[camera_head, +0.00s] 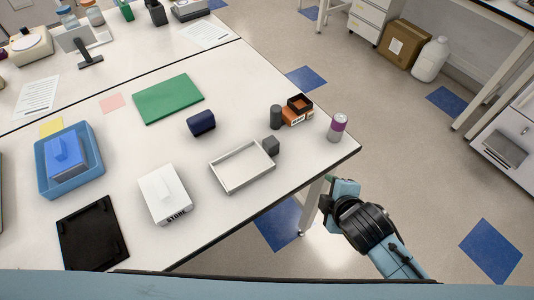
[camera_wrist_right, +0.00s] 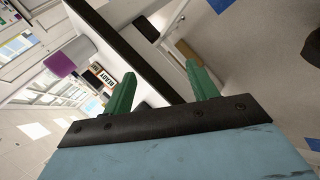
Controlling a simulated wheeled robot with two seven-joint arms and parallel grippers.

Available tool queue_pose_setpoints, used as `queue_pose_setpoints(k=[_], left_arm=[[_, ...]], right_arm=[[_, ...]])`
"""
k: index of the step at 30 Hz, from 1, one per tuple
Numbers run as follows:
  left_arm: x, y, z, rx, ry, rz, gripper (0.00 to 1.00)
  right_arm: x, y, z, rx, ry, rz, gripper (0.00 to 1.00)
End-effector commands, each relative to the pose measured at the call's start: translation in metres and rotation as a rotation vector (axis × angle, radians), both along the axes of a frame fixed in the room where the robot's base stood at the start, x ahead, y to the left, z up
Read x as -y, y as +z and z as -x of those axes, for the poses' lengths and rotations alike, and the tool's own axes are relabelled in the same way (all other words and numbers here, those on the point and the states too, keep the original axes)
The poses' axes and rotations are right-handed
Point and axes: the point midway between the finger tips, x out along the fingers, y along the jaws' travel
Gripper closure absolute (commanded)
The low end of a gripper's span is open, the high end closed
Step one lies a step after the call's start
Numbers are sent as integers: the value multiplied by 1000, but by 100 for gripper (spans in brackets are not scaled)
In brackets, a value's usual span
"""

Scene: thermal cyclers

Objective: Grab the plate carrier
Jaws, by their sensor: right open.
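A shallow, open, pale rectangular frame (camera_head: 242,166), which looks like the plate carrier, lies empty on the white table near its front right part. I cannot tell for certain that it is the carrier. My right gripper (camera_head: 329,181) is beyond the table's right edge, to the right of the frame and apart from it. In the right wrist view the green fingers (camera_wrist_right: 163,82) are spread with nothing between them. The pale frame cannot be made out in that view. My left gripper is not in view.
A grey cube (camera_head: 270,146) stands by the frame's corner. A white STORE box (camera_head: 165,194) is left of it. A dark cylinder (camera_head: 276,116), orange boxes (camera_head: 293,116) and a purple-banded can (camera_head: 338,127) stand near the right edge. A blue tray (camera_head: 86,185) is farther left.

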Motion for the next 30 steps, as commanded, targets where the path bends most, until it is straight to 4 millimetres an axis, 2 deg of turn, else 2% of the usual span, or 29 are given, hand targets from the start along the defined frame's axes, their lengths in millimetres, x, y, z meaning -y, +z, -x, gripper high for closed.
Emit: queue_pose_setpoints(k=[1, 6, 12, 15, 18, 22, 30], left_arm=[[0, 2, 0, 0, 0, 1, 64], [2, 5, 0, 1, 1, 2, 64], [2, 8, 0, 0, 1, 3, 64], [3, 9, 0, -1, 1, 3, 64], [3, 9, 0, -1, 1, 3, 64], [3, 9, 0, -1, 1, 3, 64], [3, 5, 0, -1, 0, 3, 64]], right_arm=[[-10, 18, -11, 84, 135, 93, 42], [-44, 58, -32, 379, 608, 484, 42], [-66, 80, -35, 709, 1095, 998, 42], [-70, 82, -31, 817, 1249, 1182, 42], [-71, 82, -28, 883, 1338, 1296, 42], [-75, 78, -32, 916, 1383, 1354, 42], [-103, 60, -70, 917, 1382, 1356, 42]])
